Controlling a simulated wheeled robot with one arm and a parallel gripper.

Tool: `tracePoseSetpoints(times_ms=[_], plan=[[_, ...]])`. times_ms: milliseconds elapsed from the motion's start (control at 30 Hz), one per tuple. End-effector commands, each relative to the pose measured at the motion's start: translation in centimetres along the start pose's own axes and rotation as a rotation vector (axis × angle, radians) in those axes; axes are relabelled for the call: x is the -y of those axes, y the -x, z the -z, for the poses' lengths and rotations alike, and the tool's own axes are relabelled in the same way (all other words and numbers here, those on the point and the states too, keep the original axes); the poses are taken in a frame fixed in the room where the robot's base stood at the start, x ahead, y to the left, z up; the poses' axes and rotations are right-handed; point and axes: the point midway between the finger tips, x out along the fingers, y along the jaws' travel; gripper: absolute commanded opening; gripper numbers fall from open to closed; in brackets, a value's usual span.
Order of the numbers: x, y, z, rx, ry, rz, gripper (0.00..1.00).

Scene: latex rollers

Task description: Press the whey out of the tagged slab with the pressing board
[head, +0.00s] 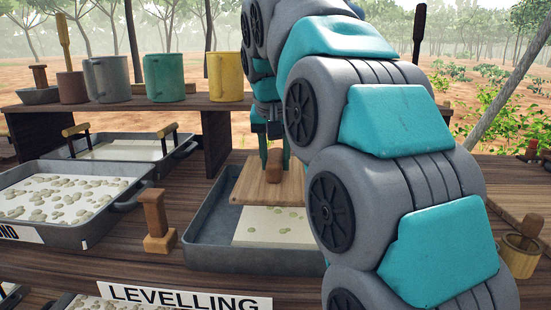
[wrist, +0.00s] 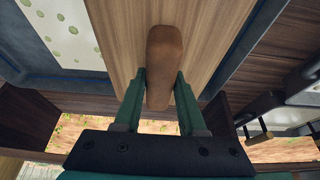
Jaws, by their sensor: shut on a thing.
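The pressing board (head: 262,190) is a flat wooden plate with an upright handle. My gripper (head: 275,152) is shut on the handle, which also shows between the fingers in the wrist view (wrist: 163,60). The board appears raised over the back part of a grey metal tray (head: 207,240). A pale slab (head: 275,236) with greenish spots lies in that tray, partly hidden by the board and my arm. The slab also shows at the upper left of the wrist view (wrist: 68,22). I see no tag on it.
A wooden block with a handle (head: 158,240) stands left of the tray. More trays with spotted pale sheets (head: 62,200) are at left. A LEVELLING sign (head: 190,300) is in front. Mugs (head: 165,78) stand on a rear shelf. A wooden pot (head: 518,257) is at right.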

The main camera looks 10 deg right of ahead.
Motion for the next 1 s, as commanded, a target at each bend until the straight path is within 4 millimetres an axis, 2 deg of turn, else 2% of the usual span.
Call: tracePoseSetpoints(times_ms=[267, 700, 1000], plan=[[0.0, -0.6, -0.3, -0.001, 0.0, 0.001, 0.0], [-0.1, -4.8, -2.1, 0.001, 0.0, -0.001, 0.0], [-0.1, -6.1, -2.6, -0.002, -0.001, 0.001, 0.0]])
